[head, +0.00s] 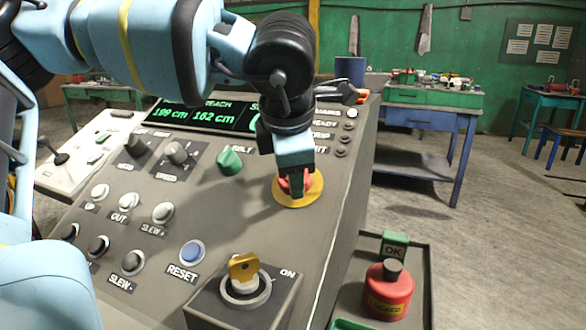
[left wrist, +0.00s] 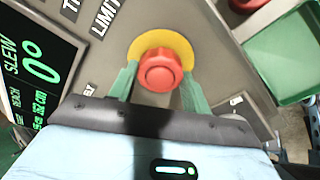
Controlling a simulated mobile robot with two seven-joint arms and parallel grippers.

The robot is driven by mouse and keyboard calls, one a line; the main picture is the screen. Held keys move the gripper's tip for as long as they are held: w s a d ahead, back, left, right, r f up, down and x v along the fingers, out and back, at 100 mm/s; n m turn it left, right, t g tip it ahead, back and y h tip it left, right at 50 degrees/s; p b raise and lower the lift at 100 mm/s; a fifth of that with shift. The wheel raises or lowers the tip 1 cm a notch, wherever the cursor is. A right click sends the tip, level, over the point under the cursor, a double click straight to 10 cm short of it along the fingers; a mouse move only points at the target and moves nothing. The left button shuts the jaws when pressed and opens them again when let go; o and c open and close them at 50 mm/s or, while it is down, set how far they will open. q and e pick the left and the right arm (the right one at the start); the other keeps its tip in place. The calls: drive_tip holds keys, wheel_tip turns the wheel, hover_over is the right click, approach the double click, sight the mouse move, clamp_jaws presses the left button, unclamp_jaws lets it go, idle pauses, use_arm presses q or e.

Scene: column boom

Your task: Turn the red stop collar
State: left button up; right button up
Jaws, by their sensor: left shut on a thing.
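The red stop collar (left wrist: 160,72) is a round red knob on a yellow disc, seen from close up in the left wrist view. In the head view the collar (head: 283,183) sits on its yellow disc (head: 314,193) at the panel's right side, mostly hidden behind my gripper. My left gripper (head: 296,188) comes down over it from above. In the left wrist view the green fingers of the gripper (left wrist: 158,84) stand on either side of the collar, shut on it. My right gripper is not in view.
The sloped grey panel carries a green knob (head: 230,161), a blue RESET button (head: 192,252), a yellow key switch (head: 244,268) and several other knobs. A red canister (head: 388,292) stands in a tray to the right. Open floor lies beyond.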

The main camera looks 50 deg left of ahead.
use_arm(q)
drive_tip(key=o, duration=1)
drive_tip(key=shift+f, duration=0.1)
drive_tip(key=v, duration=0.8)
drive_tip(key=shift+p, duration=0.35)
drive_tip(key=shift+f, duration=0.1)
